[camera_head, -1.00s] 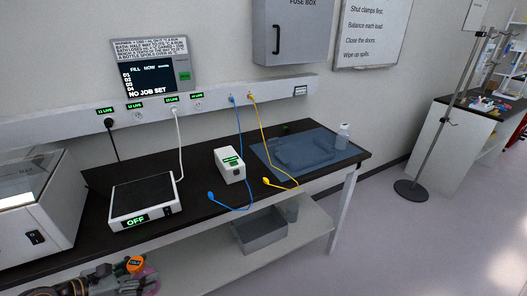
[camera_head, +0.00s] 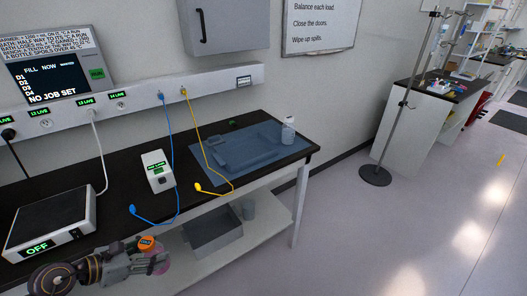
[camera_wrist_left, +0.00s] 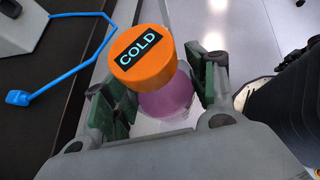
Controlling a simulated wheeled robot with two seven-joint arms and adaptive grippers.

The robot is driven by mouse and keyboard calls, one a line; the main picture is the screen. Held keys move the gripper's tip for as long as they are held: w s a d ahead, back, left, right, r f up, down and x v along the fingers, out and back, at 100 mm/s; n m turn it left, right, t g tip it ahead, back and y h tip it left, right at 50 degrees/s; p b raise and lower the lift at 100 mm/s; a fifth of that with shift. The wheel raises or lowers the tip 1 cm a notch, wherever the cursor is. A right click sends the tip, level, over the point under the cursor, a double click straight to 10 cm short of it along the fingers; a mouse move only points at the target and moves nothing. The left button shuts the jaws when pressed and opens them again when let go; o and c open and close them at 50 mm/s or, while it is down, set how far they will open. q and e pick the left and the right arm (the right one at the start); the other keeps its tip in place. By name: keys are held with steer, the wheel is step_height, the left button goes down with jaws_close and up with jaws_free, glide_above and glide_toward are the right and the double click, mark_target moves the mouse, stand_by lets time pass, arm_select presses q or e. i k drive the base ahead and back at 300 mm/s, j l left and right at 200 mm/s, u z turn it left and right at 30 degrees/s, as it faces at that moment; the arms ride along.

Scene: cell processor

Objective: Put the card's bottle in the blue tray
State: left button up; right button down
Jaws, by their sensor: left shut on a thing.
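My left gripper (camera_head: 148,260) is at the lower left of the head view, in front of the bench. It is shut on a bottle with an orange cap (camera_head: 147,243) and a pink-purple body (camera_head: 162,264). In the left wrist view the cap (camera_wrist_left: 143,50) reads "COLD", and the purple body (camera_wrist_left: 168,98) sits between the green finger pads. No card is discernible. My right gripper is not in view.
A white-capped bottle (camera_head: 288,131) stands at the mat's back right. A white box (camera_head: 157,171), a blue cable (camera_head: 150,221) and a yellow cable (camera_head: 213,191) lie left of the tray. A scale reading "OFF" (camera_head: 48,220) stands left. A grey bin (camera_head: 213,239) sits on the lower shelf.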

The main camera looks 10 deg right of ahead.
mark_target(246, 154)
steer(key=i+l, duration=0.1)
steer(key=l, duration=0.3)
steer(key=i+l+z, duration=0.15)
steer(key=l, duration=0.6)
steer(key=i+l+z, duration=0.15)
steer(key=l, duration=0.2)
steer(key=i+l, duration=0.15)
steer(key=l, duration=0.2)
steer(key=z, duration=0.05)
